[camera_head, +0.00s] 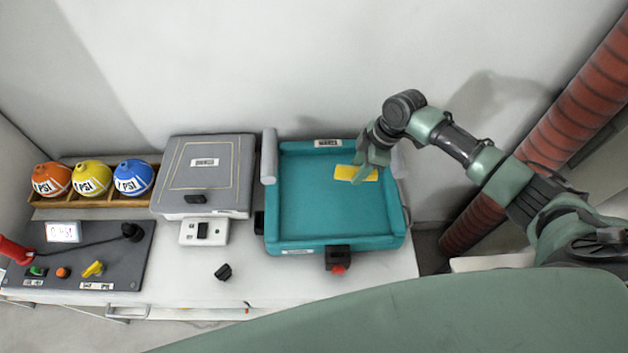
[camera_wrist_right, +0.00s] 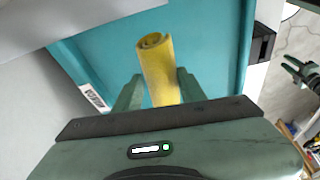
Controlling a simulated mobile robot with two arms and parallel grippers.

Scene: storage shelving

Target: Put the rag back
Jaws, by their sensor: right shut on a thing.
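The rag is a rolled yellow cloth (camera_head: 345,172). My right gripper (camera_head: 365,172) is shut on it over the back right part of a teal tray (camera_head: 340,243). In the right wrist view the rolled rag (camera_wrist_right: 157,65) stands out between the two fingers of the right gripper (camera_wrist_right: 160,90), its spiral end showing. The teal tray (camera_wrist_right: 205,50) fills the background there. I cannot tell how far the rag is above the tray floor.
A grey scale-like box (camera_head: 208,165) stands left of the tray. Orange, yellow and blue balls (camera_head: 133,177) sit in a wooden rack. A control panel (camera_head: 75,255) is at the front left. A small black object (camera_head: 223,271) lies on the white table. A red ribbed column (camera_head: 545,135) stands at right.

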